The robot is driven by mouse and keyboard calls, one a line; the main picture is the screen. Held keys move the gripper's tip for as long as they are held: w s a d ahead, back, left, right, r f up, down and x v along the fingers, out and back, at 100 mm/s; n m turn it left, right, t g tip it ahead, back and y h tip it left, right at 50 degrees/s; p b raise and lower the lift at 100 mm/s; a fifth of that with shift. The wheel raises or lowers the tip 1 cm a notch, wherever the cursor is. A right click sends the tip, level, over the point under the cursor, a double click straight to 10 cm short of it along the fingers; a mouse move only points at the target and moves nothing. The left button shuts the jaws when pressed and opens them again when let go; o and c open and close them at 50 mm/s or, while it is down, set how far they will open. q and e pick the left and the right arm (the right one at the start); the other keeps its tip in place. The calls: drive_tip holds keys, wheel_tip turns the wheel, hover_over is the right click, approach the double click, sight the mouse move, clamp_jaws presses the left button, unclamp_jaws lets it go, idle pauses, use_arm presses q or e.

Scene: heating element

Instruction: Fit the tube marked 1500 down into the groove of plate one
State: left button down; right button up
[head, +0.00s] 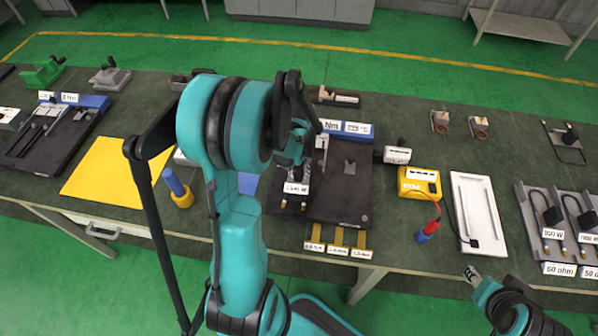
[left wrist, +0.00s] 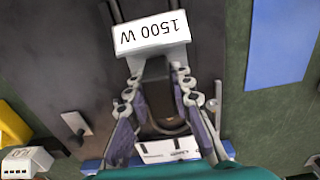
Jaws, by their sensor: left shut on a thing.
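The tube's white label, reading 1500 W, (head: 297,188) shows in the head view just below my left gripper (head: 297,165). No plate number is readable. My right gripper (head: 471,275) is at the lower right, off the table's front edge, its jaw state unclear.
A blue block with white labels (head: 357,130) stands behind the plate. Yellow brackets with small labels (head: 338,250) sit at its front edge. A yellow meter (head: 419,183) and white tray (head: 478,212) are to the right. A yellow mat (head: 115,172) and another dark plate lie left.

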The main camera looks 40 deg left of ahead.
use_arm(q)
drive_tip(key=c, duration=1.3)
unclamp_jaws()
drive_tip(key=shift+c, duration=0.2)
wheel_tip(320, 180, up, 11)
drive_tip(key=p, duration=0.3)
drive_tip(key=shift+d+r, duration=0.15)
drive_tip(key=shift+r, duration=0.45)
drive_tip(key=s+d+r+m+t, duration=0.3)
drive_tip(key=d, duration=0.5)
drive_tip(key=s+d+r+m+t, duration=0.2)
drive_tip(key=s+d+r+t, duration=0.1)
drive_tip(key=d, duration=0.6)
drive_tip(key=shift+s+d+r+m+t, duration=0.2)
drive_tip(key=shift+s+r+m+t, duration=0.2)
drive_tip(key=shift+r+t, duration=0.2)
